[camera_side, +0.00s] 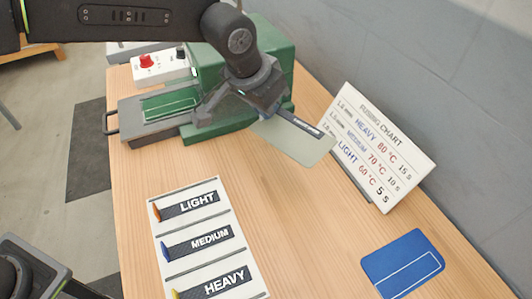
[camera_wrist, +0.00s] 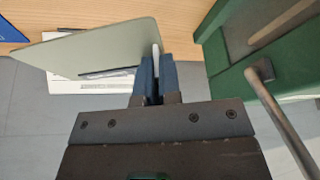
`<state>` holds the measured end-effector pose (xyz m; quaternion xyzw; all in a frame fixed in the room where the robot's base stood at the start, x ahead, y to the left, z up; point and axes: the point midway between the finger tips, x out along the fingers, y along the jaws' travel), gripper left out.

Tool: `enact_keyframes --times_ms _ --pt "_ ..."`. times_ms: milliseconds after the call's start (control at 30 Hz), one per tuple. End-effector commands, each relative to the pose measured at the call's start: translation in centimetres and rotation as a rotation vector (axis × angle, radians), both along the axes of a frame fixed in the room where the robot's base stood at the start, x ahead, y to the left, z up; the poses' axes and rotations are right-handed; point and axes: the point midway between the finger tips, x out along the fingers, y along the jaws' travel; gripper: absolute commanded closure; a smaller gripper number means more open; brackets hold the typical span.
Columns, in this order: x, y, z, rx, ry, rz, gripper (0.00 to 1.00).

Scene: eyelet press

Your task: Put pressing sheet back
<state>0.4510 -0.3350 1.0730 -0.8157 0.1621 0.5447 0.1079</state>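A thin pale grey-green sheet (camera_side: 312,149), which I take to be the pressing sheet, is held by my gripper (camera_side: 268,112) above the table beside the green press. A dark strip with small light lettering shows along the sheet's upper side in the side view. In the wrist view the sheet (camera_wrist: 100,48) extends left from my gripper (camera_wrist: 154,78), whose blue fingers are closed on its edge. A blue mat with a white outline (camera_side: 403,263) lies bare at the table's front right; its corner shows in the wrist view (camera_wrist: 10,32).
The green press (camera_side: 215,125) stands behind my gripper, its tray with a green pad (camera_side: 170,104) extending left. A control box (camera_side: 160,67) is behind it. A fusing chart (camera_side: 375,150) leans at right. A LIGHT/MEDIUM/HEAVY holder (camera_side: 205,238) lies in front. Table between holder and mat is clear.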

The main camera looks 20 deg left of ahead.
Motion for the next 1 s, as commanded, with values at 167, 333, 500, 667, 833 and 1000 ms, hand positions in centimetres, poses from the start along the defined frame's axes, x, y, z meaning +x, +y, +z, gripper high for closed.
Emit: enact_keyframes --times_ms 167,333,500,667,833,1000 --pt "0.0 0.0 -4.9 0.005 0.005 -0.001 1.00" --pt "0.0 0.0 -8.2 0.002 0.002 -0.001 1.00" --pt "0.0 0.0 -9.6 0.000 0.000 0.000 1.00" --pt "0.0 0.0 -10.9 0.002 0.002 -0.001 1.00" --pt "0.0 0.0 -13.4 0.003 0.002 0.000 1.00" --pt "0.0 0.0 -13.8 0.001 -0.001 -0.001 1.00"
